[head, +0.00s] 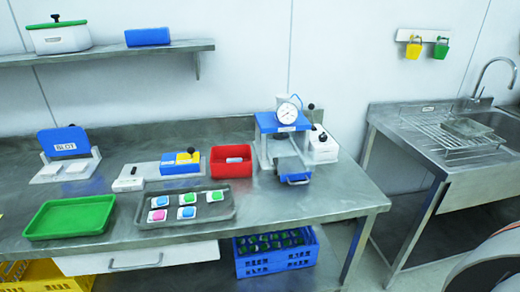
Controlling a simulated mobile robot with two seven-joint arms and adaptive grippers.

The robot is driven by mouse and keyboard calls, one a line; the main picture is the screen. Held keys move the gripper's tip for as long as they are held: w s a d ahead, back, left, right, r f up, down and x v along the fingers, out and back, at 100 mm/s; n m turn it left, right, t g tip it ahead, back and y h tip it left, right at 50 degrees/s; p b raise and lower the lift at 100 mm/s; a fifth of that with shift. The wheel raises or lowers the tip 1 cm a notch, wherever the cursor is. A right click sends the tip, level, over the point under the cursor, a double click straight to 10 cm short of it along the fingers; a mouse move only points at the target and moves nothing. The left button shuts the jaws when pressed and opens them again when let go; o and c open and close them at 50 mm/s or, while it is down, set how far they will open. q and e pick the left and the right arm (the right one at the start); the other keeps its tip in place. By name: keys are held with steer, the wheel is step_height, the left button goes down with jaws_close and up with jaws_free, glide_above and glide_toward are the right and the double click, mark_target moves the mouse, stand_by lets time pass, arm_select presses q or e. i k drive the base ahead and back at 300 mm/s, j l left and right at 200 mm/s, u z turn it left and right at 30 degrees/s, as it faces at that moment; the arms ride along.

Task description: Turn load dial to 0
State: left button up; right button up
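A round white dial (288,112) with a dark rim and fine markings stands on top of the blue-topped press (281,125) on the steel bench. It looks like the load dial, but its reading is too small to tell. A black-knobbed lever stands at the right of the press, by a white box (322,146). Neither of my grippers is in view, and nothing touches the dial.
The steel bench (330,200) holds a red bin (231,171), a grey tray (215,214) of coloured tiles, a green tray (40,233) and a blue-lidded device (64,142). A sink (490,125) stands right. A curved grey object (490,260) is at lower right. The bench's right front is clear.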

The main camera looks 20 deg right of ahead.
mark_target(323, 138)
steer(key=z, duration=1.3)
steer(key=l, duration=0.3)
steer(key=i+l+u, duration=0.15)
steer(key=l, duration=0.1)
